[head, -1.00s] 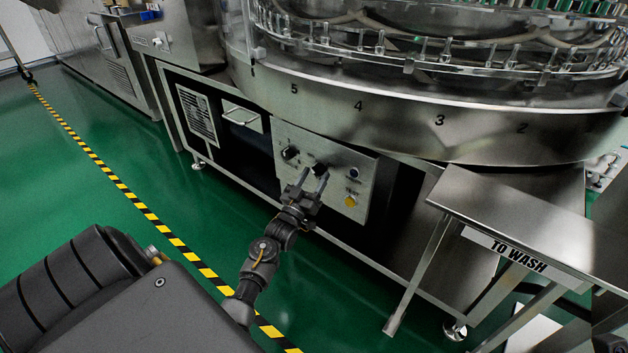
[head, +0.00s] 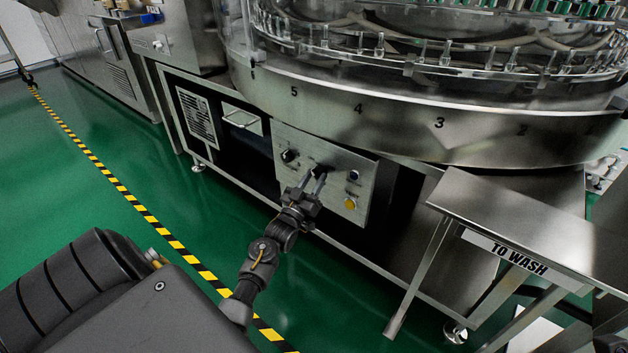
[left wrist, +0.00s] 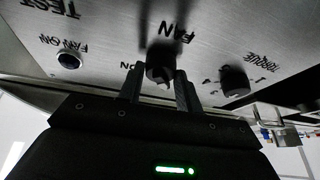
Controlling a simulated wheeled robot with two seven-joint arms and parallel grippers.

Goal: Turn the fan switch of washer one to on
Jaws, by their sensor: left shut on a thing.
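The washer's metal control panel (head: 337,198) is under the round drum. The black fan switch (head: 319,171) is the middle knob on it. In the left wrist view the fan switch (left wrist: 162,62) sits below the upside-down word FAN. My left gripper (head: 312,182) reaches up to the panel from below. Its two fingers (left wrist: 158,88) stand on either side of the fan switch and are shut on it. The fingers partly hide the knob, so its exact setting is hard to tell. My right gripper is not in view.
Left of the fan switch is a torque knob (head: 288,156), which also shows in the left wrist view (left wrist: 234,82). The fan-on button (left wrist: 70,60) and a yellow button (head: 350,204) are close by. A steel "TO WASH" table (head: 490,205) stands at the right.

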